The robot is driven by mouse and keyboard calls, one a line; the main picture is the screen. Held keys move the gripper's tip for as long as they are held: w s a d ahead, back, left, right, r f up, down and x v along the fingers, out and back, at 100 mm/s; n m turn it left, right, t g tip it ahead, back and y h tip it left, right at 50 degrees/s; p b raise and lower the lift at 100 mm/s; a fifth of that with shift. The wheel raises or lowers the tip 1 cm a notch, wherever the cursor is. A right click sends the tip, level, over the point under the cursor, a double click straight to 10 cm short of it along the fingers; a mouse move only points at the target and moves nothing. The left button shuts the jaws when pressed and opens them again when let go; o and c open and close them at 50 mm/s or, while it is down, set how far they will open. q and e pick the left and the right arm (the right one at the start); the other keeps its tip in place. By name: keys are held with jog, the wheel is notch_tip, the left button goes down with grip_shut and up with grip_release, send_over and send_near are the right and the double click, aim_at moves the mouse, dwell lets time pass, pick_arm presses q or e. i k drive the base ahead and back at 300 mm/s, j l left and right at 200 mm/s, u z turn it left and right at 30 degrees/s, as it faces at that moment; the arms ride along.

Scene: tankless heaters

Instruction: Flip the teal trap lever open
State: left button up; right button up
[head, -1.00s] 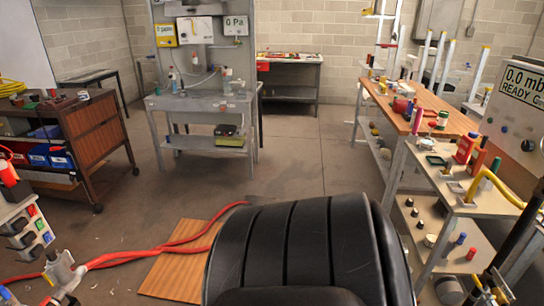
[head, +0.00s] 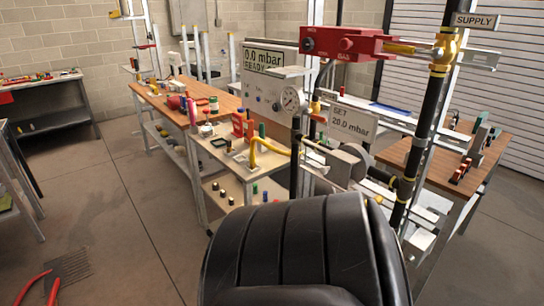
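I cannot make out a teal trap lever for certain. A small teal piece (head: 481,118) stands on the wooden bench at the right, and another teal-grey piece (head: 493,135) is beside it. Both are too small to tell whether either is a lever, or open or shut. Neither of my grippers shows in the head view.
The right wooden bench (head: 423,164) stands behind a black supply pipe (head: 433,110) with a red gas box (head: 345,44).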

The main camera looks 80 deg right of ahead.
aim_at(409, 257)
jog(key=l+z, duration=0.15)
jog(key=z, duration=1.6)
